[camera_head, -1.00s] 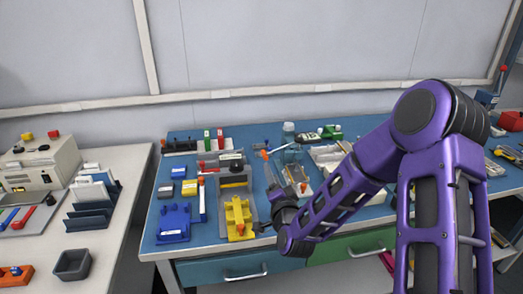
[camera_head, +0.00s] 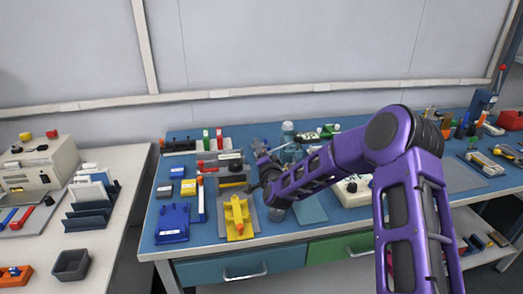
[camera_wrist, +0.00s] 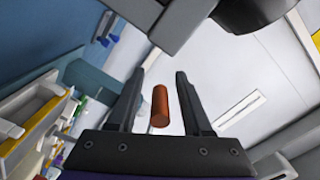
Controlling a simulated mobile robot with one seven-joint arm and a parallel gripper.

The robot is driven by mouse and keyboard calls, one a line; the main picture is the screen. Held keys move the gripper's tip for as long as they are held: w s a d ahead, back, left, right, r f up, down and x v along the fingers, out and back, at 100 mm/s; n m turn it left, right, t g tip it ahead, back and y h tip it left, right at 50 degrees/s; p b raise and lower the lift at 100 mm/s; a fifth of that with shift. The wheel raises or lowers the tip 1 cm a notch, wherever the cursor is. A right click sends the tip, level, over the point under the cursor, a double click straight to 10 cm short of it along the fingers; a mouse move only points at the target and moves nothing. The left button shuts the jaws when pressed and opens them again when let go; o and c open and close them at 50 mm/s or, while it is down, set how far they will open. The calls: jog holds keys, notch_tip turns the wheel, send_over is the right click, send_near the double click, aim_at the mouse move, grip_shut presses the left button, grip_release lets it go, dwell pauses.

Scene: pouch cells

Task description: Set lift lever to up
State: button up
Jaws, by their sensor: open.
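In the wrist view an orange-brown cylindrical grip (camera_wrist: 160,105) stands between the two dark fingers of my gripper (camera_wrist: 160,76). The fingers are apart, with a visible gap on each side of the grip. It looks like a lever's handle, but its shaft and pivot do not show, so I cannot tell its up or down position. In the head view my gripper (camera_head: 255,168) is above the middle of the blue bench, close behind the yellow fixture (camera_head: 238,218). The arm and wrist hide much of the equipment there.
A blue block (camera_head: 173,222) lies left of the yellow fixture. Clear jars (camera_head: 288,133) stand at the back. A second bench (camera_head: 110,235) is at the left.

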jog(key=shift+c, duration=0.3)
grip_shut()
dwell(1.1)
